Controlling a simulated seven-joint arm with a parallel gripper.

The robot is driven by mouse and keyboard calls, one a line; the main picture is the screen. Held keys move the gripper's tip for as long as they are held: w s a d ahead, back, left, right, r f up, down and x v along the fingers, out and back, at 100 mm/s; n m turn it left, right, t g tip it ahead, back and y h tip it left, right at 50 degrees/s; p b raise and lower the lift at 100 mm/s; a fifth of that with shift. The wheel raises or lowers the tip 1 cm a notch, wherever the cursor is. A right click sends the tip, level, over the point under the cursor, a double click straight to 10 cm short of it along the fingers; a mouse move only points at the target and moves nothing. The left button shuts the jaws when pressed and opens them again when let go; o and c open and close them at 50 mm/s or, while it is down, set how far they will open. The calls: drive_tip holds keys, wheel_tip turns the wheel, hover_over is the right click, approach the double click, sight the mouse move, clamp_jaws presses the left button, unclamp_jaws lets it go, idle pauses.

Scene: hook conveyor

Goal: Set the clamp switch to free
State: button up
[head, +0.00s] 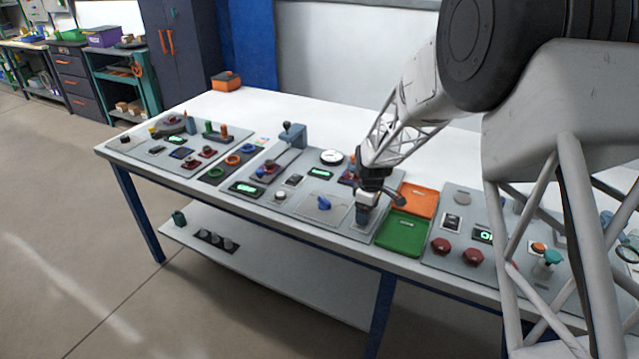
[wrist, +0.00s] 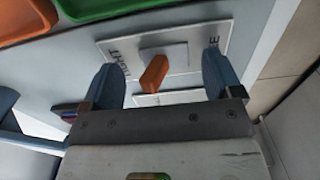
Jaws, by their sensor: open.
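The clamp switch (wrist: 154,72) is a small orange lever on a white labelled plate (wrist: 182,54) in the wrist view. Lettering that seems to read TIGHT is at the plate's left. A partly covered word ending in E is at its right. The lever lies between the two blue-grey fingers of my gripper (wrist: 161,78), with a visible gap on each side. My gripper is open and holds nothing. In the head view my gripper (head: 366,207) points down over the right end of the middle panel and hides the switch.
An orange tray (head: 419,199) and a green tray (head: 402,234) lie right of my gripper. A blue knob (head: 324,203) stands on the panel just left. Another panel with red knobs (head: 441,245) is further right. The table's front edge is close.

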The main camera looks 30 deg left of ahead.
drive_tip(key=shift+s, duration=2.05)
drive_tip(key=shift+w, duration=0.3)
idle(1.2)
drive_tip(key=shift+r, duration=0.1)
wheel_tip(320, 180, up, 7)
idle(1.0)
idle(0.4)
